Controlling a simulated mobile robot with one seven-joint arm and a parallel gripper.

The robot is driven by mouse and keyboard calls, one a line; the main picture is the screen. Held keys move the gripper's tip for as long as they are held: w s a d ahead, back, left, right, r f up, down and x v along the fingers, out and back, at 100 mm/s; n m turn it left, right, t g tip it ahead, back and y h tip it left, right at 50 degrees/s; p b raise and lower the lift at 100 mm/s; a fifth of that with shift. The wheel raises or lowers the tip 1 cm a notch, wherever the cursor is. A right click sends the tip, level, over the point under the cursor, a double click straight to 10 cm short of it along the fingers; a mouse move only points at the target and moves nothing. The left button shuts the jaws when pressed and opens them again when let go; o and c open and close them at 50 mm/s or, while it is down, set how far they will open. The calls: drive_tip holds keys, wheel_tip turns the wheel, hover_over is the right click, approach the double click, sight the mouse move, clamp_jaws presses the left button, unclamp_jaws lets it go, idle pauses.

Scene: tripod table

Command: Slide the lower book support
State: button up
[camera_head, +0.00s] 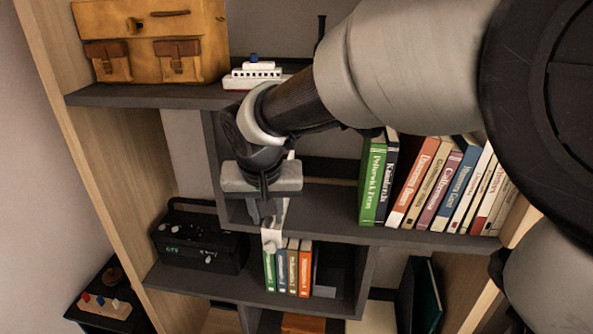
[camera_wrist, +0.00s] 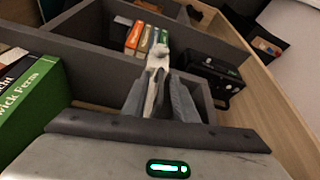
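A short row of books (camera_head: 288,270) stands upright on the lower middle shelf; it also shows in the wrist view (camera_wrist: 146,38). A dark L-shaped piece (camera_head: 328,280), which looks like the lower book support, stands at the right of this row. My gripper (camera_head: 264,218) points down in front of the upper shelf, above and left of these books. A narrow white piece (camera_head: 272,238) shows at my fingers (camera_wrist: 157,95) and reaches past their tips (camera_wrist: 158,60). Whether the fingers grip it is unclear. It partly covers the lower books.
A longer row of leaning books (camera_head: 440,185) fills the upper shelf at right. A black radio (camera_head: 200,240) sits in the left compartment. A toy ship (camera_head: 252,76) and a tan bag (camera_head: 150,40) stand on the top shelf. Shelf dividers surround the lower compartment closely.

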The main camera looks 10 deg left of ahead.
drive_tip(key=shift+r, duration=0.1)
drive_tip(key=p+v, duration=0.2)
drive_tip(key=v, duration=1.5)
drive_tip(key=shift+r, duration=0.15)
drive_tip(key=s+d+r+m+p, duration=0.1)
drive_tip(key=s+d+p, duration=0.4)
drive_tip(key=d, duration=0.7)
drive_tip(key=s+d+r+t+p, duration=0.1)
drive_tip(key=s+d+p, duration=0.4)
drive_tip(key=d, duration=0.8)
drive_tip(key=shift+m+h+p, duration=0.4)
